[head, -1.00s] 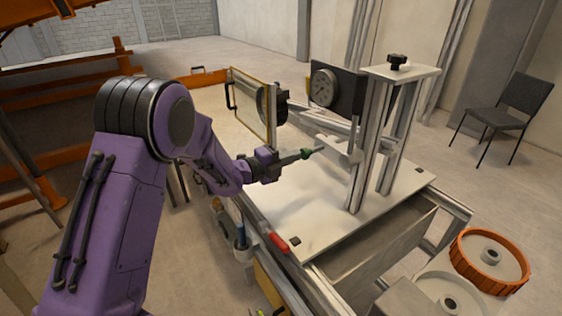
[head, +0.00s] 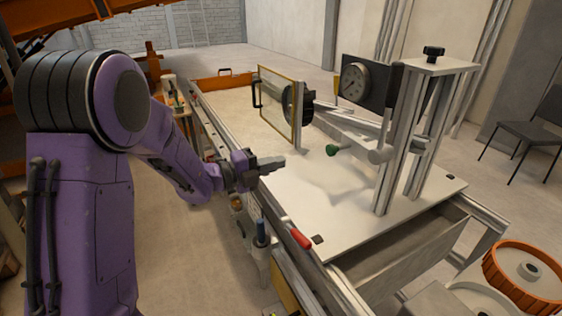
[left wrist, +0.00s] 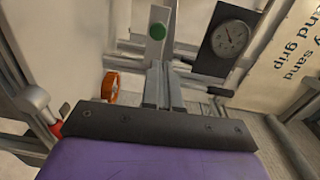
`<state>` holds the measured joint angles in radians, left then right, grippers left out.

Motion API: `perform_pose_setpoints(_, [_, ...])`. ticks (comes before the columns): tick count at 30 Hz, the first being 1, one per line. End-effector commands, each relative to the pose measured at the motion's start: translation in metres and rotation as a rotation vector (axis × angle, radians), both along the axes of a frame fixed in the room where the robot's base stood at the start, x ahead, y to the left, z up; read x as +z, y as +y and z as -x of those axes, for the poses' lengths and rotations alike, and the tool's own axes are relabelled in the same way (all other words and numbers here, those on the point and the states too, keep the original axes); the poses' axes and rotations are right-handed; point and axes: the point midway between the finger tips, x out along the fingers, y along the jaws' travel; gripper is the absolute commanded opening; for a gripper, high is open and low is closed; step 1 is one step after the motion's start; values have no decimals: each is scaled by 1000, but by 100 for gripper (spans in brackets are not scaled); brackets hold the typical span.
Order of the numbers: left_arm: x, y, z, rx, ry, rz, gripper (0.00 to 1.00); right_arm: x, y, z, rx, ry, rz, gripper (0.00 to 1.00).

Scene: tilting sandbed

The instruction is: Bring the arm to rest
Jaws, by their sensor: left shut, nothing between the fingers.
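My left arm is purple and comes in from the left in the head view. Its gripper (head: 272,165) is shut and empty, held beside the near long edge of the sandbed (head: 300,215). In the left wrist view the shut fingers (left wrist: 163,88) point away from the camera. My right gripper is in neither view.
A post frame with a dial gauge (head: 358,84) stands on the bed's white plate. A yellow-framed panel (head: 278,105) stands farther back. A red handle (head: 300,238) sits on the near rail. An orange-rimmed wheel (head: 525,275) is at the lower right. Open floor lies left of the bed.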

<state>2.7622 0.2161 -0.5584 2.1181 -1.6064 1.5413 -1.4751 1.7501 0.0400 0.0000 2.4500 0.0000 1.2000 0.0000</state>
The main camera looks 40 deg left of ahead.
Motion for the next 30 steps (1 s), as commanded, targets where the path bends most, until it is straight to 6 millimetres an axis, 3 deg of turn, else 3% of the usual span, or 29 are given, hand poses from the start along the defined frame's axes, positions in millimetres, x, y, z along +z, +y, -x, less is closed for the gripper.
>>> perform_pose_setpoints(10, [-1,1,-1,8,46,78,0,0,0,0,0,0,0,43])
perform_pose_setpoints(13, [0,16,-8,133,131,346,0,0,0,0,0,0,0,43])
perform_pose_setpoints(15, [-9,21,-15,259,206,650,0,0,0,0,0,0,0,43])
perform_pose_setpoints(17, [-42,20,-16,380,300,906,0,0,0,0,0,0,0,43])
perform_pose_setpoints(19, [-97,17,-7,548,412,1186,0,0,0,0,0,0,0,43])
perform_pose_setpoints(23, [-199,5,37,870,552,1538,0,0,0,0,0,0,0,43])
perform_pose_setpoints(27, [-295,-14,118,1241,636,1727,0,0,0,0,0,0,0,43])
perform_pose_setpoints(30, [-346,-30,188,1490,683,1729,0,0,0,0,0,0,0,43])
